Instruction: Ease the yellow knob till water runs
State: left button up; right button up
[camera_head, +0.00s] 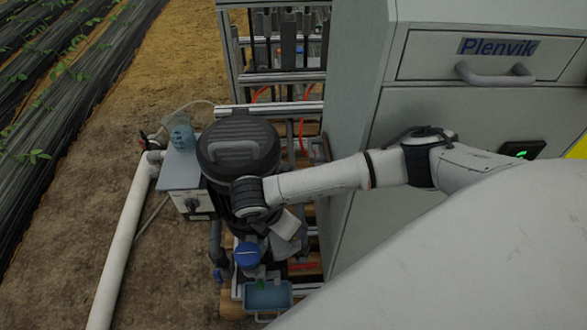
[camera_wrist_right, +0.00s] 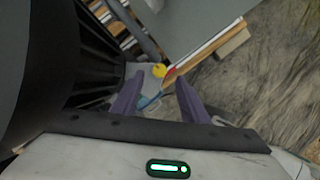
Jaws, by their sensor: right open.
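The small yellow knob (camera_wrist_right: 158,70) shows in the right wrist view, just beyond and between my fingertips. A gap seems to remain between it and the fingers. My right gripper (camera_wrist_right: 157,92) is open and empty, its two purple fingers apart on either side of the line to the knob. In the head view my right arm reaches in from the right, its wrist over the front of the black lidded tank (camera_head: 238,148). The knob cannot be made out in the head view. No running water can be made out. My left gripper is not in view.
A grey cabinet (camera_head: 355,150) with a handled drawer stands right of the tank. A blue cap (camera_head: 247,254) and a blue tray (camera_head: 267,296) sit low in front. A grey box (camera_head: 181,170) and a white pipe (camera_head: 122,245) stand left. Bare soil lies further left.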

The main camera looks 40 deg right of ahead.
jog(key=x, duration=0.6)
jog(key=shift+f, duration=0.1)
grip_shut()
